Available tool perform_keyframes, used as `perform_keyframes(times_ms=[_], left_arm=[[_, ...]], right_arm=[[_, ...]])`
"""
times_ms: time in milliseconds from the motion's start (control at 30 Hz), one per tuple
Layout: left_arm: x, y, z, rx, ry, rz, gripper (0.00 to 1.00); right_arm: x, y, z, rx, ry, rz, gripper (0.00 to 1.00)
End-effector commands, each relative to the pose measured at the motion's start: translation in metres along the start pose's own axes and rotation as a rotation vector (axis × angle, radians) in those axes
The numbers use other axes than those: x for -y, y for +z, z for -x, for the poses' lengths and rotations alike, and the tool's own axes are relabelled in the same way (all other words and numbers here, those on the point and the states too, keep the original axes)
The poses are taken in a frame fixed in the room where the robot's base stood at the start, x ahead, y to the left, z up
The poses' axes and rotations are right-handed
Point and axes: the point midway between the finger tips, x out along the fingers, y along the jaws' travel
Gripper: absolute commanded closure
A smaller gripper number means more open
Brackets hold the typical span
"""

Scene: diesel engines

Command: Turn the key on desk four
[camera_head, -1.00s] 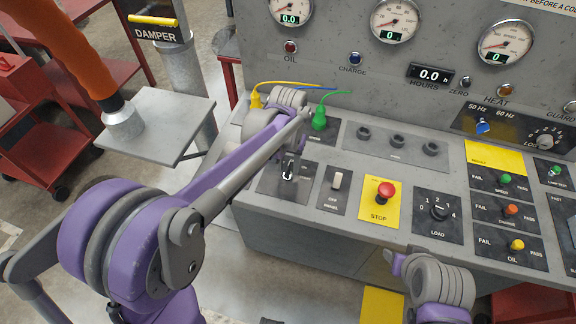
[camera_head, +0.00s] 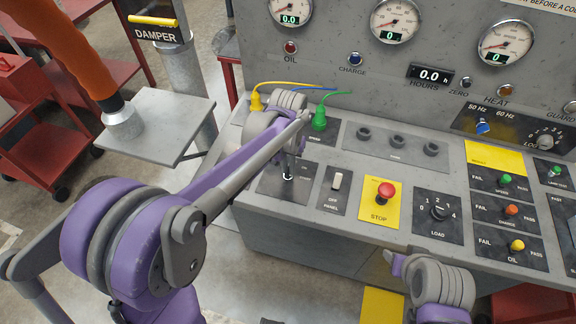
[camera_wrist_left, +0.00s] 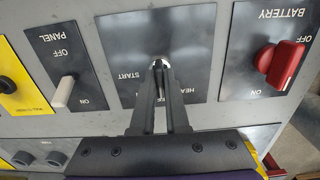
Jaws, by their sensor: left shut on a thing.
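The key (camera_wrist_left: 158,66) sits in a dark switch plate on the grey desk, marked START and HEAT in the left wrist view. The same plate (camera_head: 268,183) shows in the head view, left of the panel switch. My left gripper (camera_wrist_left: 160,72) reaches down over the plate and is shut on the key, its fingertips hiding most of it. In the head view the left gripper (camera_head: 289,170) is small and partly covered by its own wrist. My right gripper (camera_head: 394,262) is near the desk's front edge at the lower right; its fingers are not clear.
A panel switch (camera_head: 337,181), a red stop button (camera_head: 386,190) and a load knob (camera_head: 439,212) lie to the right. A red battery switch (camera_wrist_left: 282,62) is beside the key plate. Yellow (camera_head: 256,101) and green (camera_head: 319,118) plugs with cables stand behind.

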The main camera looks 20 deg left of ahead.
Motion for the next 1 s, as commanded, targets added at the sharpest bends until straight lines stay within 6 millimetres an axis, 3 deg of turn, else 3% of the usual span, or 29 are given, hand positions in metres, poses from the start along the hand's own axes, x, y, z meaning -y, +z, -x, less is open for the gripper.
perform_keyframes(times_ms=[267, 1000], left_arm=[[0.0, 0.0, -0.001, 0.001, 0.0, -0.097, 1.0], [0.0, 0.0, 0.0, 0.001, 0.0, -0.614, 1.0]], right_arm=[[0.0, 0.004, -0.003, 0.004, 0.0, 0.0, 0.5], [0.0, 0.019, -0.015, 0.017, 0.0, 0.0, 0.5]])
